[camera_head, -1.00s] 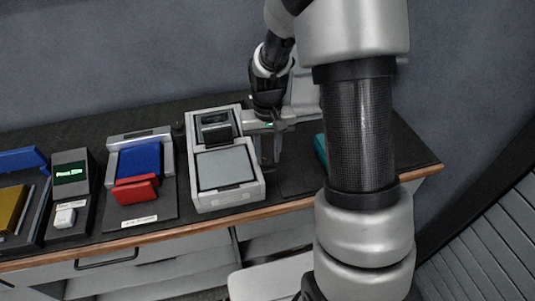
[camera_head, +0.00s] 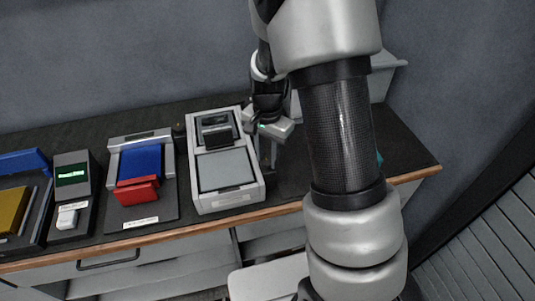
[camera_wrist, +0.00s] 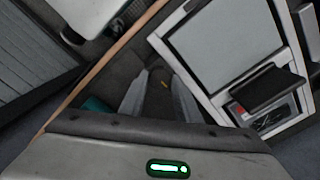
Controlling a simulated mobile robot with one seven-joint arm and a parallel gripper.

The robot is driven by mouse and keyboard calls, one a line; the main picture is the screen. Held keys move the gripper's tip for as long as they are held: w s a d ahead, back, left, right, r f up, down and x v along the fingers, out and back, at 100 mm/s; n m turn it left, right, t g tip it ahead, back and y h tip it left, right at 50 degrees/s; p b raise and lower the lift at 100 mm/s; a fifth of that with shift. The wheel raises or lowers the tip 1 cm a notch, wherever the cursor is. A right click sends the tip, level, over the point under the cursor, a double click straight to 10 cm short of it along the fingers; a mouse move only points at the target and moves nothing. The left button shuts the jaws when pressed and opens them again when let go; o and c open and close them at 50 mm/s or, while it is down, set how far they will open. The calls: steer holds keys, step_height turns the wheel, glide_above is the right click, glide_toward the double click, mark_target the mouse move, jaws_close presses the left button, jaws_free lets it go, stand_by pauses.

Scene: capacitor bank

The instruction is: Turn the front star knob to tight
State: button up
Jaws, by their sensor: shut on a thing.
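My gripper (camera_head: 268,152) points down at the worktop just right of the pale grey framed unit. In the head view the knob is hidden behind my fingers and hand.
The grey framed unit (camera_head: 255,187) stands close left of my gripper. A teal thing (camera_wrist: 97,103) lies on the other side, mostly behind my arm in the head view. Blue and red blocks (camera_head: 137,190) sit further left. The wooden front edge (camera_head: 160,232) borders the worktop.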

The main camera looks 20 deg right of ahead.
mark_target(267, 162)
steer(key=shift+m, duration=0.4)
steer(key=o, duration=1)
steer(key=shift+o, duration=0.2)
steer(key=shift+r, duration=0.1)
step_height(267, 162, up, 17)
steer(key=p, duration=0.1)
steer(key=shift+r+p, duration=0.15)
steer(key=shift+p, duration=0.25)
steer(key=s+r+n+t+p, duration=0.2)
steer(key=s+r+n, duration=0.3)
steer(key=s+r, duration=0.2)
steer(key=s+r+n+t+p, duration=0.3)
steer(key=s+r+n, duration=0.2)
steer(key=s, duration=0.6)
step_height(267, 162, up, 3)
steer(key=shift+s+a+f+n+t, duration=0.2)
steer(key=shift+s+a+n+t, duration=0.1)
steer(key=shift+s+a, duration=0.1)
